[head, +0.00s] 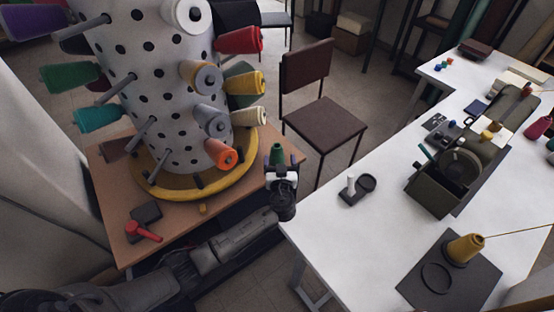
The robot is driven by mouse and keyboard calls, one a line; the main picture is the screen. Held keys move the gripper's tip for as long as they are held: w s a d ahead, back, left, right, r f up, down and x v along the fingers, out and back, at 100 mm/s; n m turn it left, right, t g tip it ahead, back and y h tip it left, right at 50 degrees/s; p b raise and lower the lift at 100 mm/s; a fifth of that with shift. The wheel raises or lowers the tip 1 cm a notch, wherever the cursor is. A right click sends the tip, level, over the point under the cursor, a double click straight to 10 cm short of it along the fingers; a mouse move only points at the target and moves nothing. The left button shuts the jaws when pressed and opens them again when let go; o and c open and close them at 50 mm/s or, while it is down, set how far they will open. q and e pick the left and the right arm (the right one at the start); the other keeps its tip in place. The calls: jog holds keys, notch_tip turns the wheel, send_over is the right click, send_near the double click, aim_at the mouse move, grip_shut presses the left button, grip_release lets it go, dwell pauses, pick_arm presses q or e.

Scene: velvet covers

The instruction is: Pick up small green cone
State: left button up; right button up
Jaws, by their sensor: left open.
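The small green cone (277,153) stands upright at the right edge of the brown table, right of the cone rack. My left gripper (281,171) is at the cone, just in front of it in the head view. Its jaws are open, and the gripper hides the cone's lower part. I cannot tell whether the fingers touch the cone. My right gripper is not in view.
The white perforated rack (155,75) with several coloured cones on pegs stands on a yellow ring (150,188). A red tool (143,232) lies on the brown table (112,222). The white worktable (335,235) is to the right, and a brown chair (325,122) is behind.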

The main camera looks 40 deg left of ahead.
aim_at(277, 151)
pick_arm(q)
jog(key=shift+x, duration=0.9)
jog(key=x, duration=0.4)
jog(key=shift+s+a+f, duration=0.2)
jog(key=shift+f, duration=0.05)
jog(key=shift+w+a, duration=0.5)
jog(key=shift+w, duration=0.05)
jog(key=shift+c, duration=0.3)
jog(key=c, duration=0.9)
